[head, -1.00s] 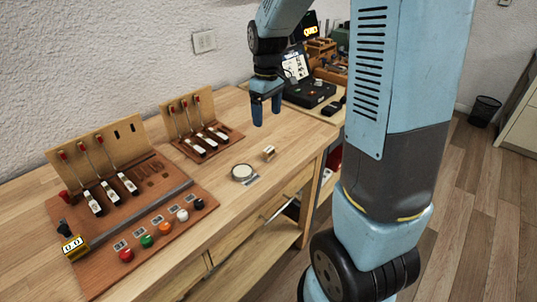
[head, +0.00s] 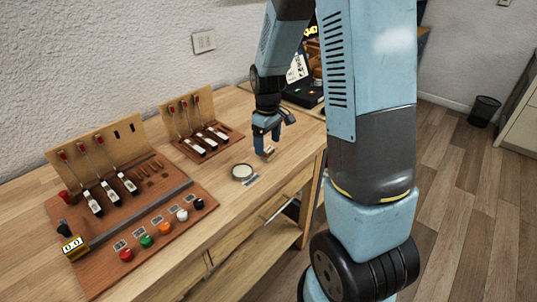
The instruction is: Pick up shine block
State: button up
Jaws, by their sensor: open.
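A small tan and light block (head: 269,152), which looks like the shine block, lies on the wooden bench near its front edge. In the head view my gripper (head: 266,144) points down right over it. The blue fingers are apart and partly hide the block. I cannot tell whether the fingers touch it or stand around it. A round pale disc with a dark rim (head: 242,172) lies on the bench just left of the block, with a small grey label beside it.
A wooden panel with push buttons (head: 165,228) and levers (head: 104,195) stands at the left. A smaller lever stand (head: 202,140) is behind the disc. A black case (head: 304,95) sits at the back right. Bare bench (head: 225,205) lies in front of the disc.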

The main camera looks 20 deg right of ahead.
aim_at(269, 149)
jog(key=shift+d+f, duration=0.1)
jog(key=shift+f, duration=1.75)
jog(key=c, duration=1.1)
jog(key=shift+r, duration=0.2)
